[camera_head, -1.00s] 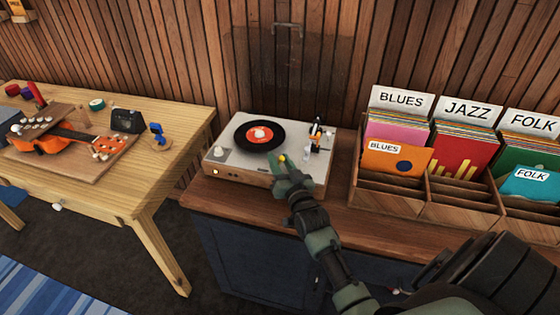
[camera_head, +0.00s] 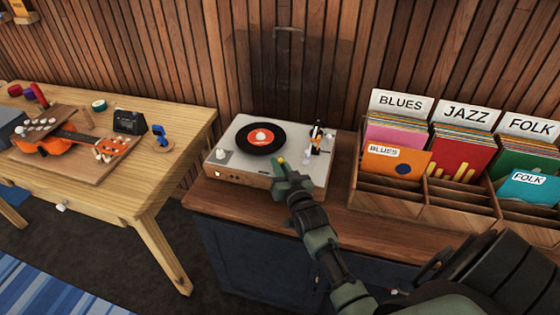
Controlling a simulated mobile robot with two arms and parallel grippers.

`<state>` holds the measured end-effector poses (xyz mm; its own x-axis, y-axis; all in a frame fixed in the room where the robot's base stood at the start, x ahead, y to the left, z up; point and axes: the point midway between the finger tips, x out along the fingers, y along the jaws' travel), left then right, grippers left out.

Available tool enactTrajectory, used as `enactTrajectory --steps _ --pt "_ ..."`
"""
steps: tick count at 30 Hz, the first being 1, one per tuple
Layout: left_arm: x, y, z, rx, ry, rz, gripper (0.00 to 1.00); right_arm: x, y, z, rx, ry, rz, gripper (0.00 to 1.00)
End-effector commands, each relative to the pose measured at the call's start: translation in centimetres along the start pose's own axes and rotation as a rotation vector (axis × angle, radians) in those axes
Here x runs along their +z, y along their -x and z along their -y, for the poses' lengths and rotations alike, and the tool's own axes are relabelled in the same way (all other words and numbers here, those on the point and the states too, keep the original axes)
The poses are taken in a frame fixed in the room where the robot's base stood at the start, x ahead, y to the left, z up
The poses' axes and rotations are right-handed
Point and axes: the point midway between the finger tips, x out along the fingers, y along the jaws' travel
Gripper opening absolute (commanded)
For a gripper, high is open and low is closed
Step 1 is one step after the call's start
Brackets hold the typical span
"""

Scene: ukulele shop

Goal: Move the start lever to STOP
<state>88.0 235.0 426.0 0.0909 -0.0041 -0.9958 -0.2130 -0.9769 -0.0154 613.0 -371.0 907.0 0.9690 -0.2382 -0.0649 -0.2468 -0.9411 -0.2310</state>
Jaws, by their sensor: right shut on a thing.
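The record player (camera_head: 238,162) stands on the dark cabinet with a wooden top. A black record (camera_head: 246,144) with an orange label lies on its platter, and the tonearm (camera_head: 314,146) is at the right. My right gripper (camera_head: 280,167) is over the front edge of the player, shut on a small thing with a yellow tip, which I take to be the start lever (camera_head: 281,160). The fingers hide most of it, and I cannot read any STOP marking. My left gripper is out of view.
Wooden bins (camera_head: 460,205) of records labelled BLUES, JAZZ and FOLK stand right of the player. A wooden table (camera_head: 165,185) at the left holds an orange ukulele (camera_head: 60,143) and small tools. The cabinet top (camera_head: 235,200) is clear in front of the player.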

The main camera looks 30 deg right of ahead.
Motion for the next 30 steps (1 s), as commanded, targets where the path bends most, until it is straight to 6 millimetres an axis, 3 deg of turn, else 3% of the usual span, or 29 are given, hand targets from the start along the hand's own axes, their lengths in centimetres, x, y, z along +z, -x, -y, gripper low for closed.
enactTrajectory --steps 1,12,21,30 --pt "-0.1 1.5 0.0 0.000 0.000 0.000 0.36 -1.5 -0.2 0.2 0.006 0.025 0.004 0.00" --pt "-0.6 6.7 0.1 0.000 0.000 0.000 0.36 -1.6 -0.9 1.1 0.063 0.270 0.169 0.00" --pt "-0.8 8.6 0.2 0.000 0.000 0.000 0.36 -1.2 -1.4 1.6 0.103 0.444 0.282 0.00" --pt "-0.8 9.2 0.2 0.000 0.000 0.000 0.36 -0.8 -1.6 1.7 0.124 0.536 0.343 0.00"
